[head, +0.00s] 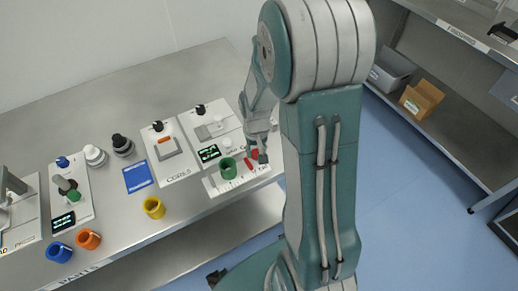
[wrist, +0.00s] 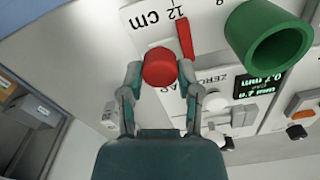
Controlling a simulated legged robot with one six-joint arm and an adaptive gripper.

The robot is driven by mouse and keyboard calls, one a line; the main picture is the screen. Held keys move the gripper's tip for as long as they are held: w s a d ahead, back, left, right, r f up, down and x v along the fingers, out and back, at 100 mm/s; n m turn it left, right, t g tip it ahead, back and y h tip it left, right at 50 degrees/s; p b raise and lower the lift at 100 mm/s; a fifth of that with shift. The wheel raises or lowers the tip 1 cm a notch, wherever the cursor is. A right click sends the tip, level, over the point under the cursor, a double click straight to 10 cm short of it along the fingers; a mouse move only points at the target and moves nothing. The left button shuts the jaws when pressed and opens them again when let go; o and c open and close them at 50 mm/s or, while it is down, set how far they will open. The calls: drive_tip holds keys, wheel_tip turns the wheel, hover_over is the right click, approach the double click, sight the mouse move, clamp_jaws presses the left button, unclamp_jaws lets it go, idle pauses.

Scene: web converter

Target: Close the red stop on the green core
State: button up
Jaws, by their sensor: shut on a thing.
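The green core (wrist: 268,35) is a hollow cylinder on the white measuring scale, at the upper right of the wrist view. It also shows in the head view (head: 228,169). The red stop shows as a round red knob (wrist: 160,68) and a thin red bar (wrist: 185,36) beside it, near the 12 cm mark. The bar stands apart from the core, with a strip of scale between them. My gripper (wrist: 160,74) is shut on the red knob, one finger on each side. In the head view my gripper (head: 258,150) is to the right of the core.
A small green-lit display (wrist: 259,84) reading in mm is beside the scale. The head view shows a yellow ring (head: 154,207), a blue card (head: 138,177) and a panel labelled cores (head: 172,153) to the left on the grey bench. Shelving (head: 450,120) stands at the right.

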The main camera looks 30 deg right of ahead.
sight(248, 162)
drive_tip(key=shift+a, duration=1.35)
drive_tip(key=o, duration=0.9)
drive_tip(key=shift+c, duration=0.2)
wheel_tip(248, 162, up, 12)
drive_tip(key=shift+f, duration=0.1)
